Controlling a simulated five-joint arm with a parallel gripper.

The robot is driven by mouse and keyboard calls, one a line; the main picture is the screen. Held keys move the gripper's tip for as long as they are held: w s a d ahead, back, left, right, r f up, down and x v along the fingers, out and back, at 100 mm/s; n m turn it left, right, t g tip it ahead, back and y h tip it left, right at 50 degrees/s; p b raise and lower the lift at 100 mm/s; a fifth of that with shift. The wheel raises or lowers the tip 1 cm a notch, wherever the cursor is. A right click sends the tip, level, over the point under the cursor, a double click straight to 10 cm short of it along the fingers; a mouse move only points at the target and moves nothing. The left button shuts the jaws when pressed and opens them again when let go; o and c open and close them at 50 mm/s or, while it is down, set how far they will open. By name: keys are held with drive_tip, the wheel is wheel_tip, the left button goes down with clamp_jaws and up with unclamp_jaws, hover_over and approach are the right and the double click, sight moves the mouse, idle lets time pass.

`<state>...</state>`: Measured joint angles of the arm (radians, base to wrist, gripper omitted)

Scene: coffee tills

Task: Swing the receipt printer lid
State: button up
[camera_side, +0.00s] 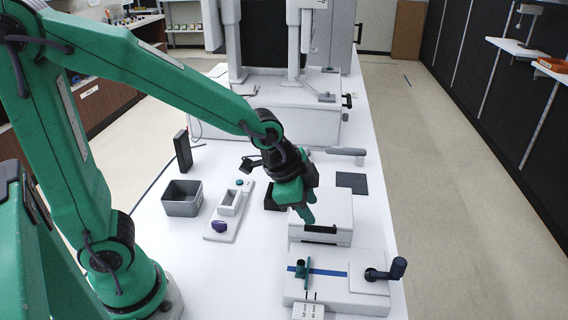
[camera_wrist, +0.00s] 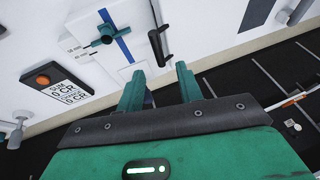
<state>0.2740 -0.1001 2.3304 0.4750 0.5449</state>
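A white box with a dark front slot (camera_side: 328,212) stands on the white counter in the side view. It looks like the receipt printer, with its top lying flat, but I cannot be sure. My gripper (camera_side: 308,214) is just above its left part, pointing down; I cannot tell whether it touches. In the wrist view my gripper (camera_wrist: 160,80) has its two green fingers apart, with nothing between them. The box is not clearly seen there, and my gripper's body covers the lower part of that view.
A white device with a blue stripe (camera_side: 330,271), green knob (camera_side: 302,268) and dark crank handle (camera_side: 397,268) stands in front. A grey bin (camera_side: 182,198) and a tray with a purple piece (camera_side: 219,227) stand left. A dark mat (camera_side: 352,183) lies behind. A large white machine (camera_side: 290,116) blocks the back.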

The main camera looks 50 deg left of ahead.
sight(321, 227)
drive_tip(key=shift+x, duration=3.25)
clamp_jaws()
